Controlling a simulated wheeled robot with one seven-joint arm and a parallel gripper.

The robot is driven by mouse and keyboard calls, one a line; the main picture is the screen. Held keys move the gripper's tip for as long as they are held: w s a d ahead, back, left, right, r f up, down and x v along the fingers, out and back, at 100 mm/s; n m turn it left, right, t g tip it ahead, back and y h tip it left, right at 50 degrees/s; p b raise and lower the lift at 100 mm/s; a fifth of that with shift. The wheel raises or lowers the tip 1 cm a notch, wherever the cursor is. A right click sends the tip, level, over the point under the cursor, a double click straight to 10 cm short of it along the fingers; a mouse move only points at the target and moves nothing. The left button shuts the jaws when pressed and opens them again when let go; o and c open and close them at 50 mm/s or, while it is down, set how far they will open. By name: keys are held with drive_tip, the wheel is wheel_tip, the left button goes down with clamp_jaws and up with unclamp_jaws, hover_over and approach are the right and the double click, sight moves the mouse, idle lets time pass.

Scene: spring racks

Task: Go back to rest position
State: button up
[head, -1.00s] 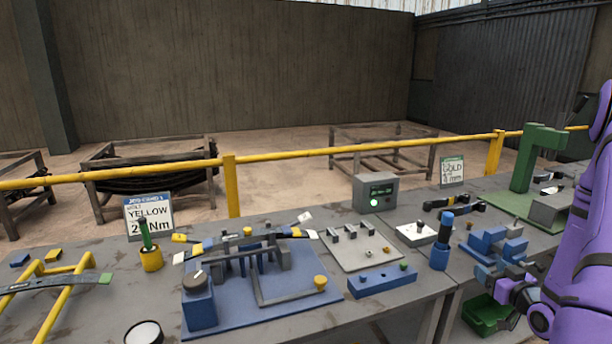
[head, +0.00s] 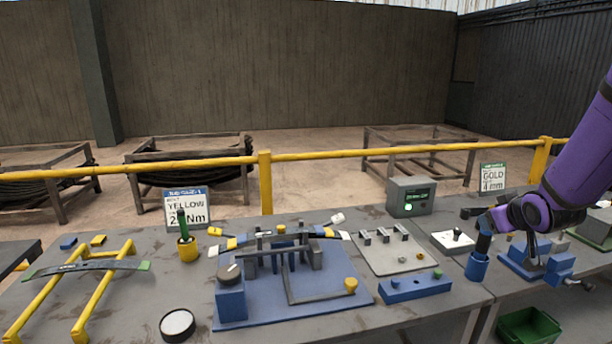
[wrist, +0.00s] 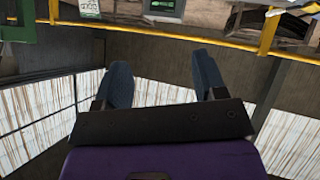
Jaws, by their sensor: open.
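My gripper (wrist: 162,62) shows in the wrist view with its two blue-grey fingers spread apart and nothing between them. The view beyond it is upside down, with the bench edge and yellow rail at the top and the walls below. In the head view my purple arm comes down from the upper right, over the right part of the bench. Its bent dark joint is close to the blue cup (head: 477,268) and the blue fixture (head: 520,262). I cannot clearly make out the fingers there.
A blue spring fixture (head: 300,308) stands mid-bench, with a yellow rack (head: 85,300) at left. A grey control box (head: 410,197) and GOLD sign (head: 492,177) stand behind. A yellow rail (head: 330,153) runs past the bench. A green bin (head: 530,327) sits low right.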

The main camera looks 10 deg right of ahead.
drive_tip(key=s+a+r+g, duration=0.2)
drive_tip(key=s+a+r, duration=0.6)
drive_tip(key=a+r, duration=0.3)
drive_tip(key=s+a+r+g+y, duration=0.2)
drive_tip(key=s+a+g+y, duration=0.1)
drive_tip(key=s+a, duration=0.8)
drive_tip(key=s, duration=0.3)
drive_tip(key=shift+s+m, duration=0.15)
drive_tip(key=shift+m, duration=0.15)
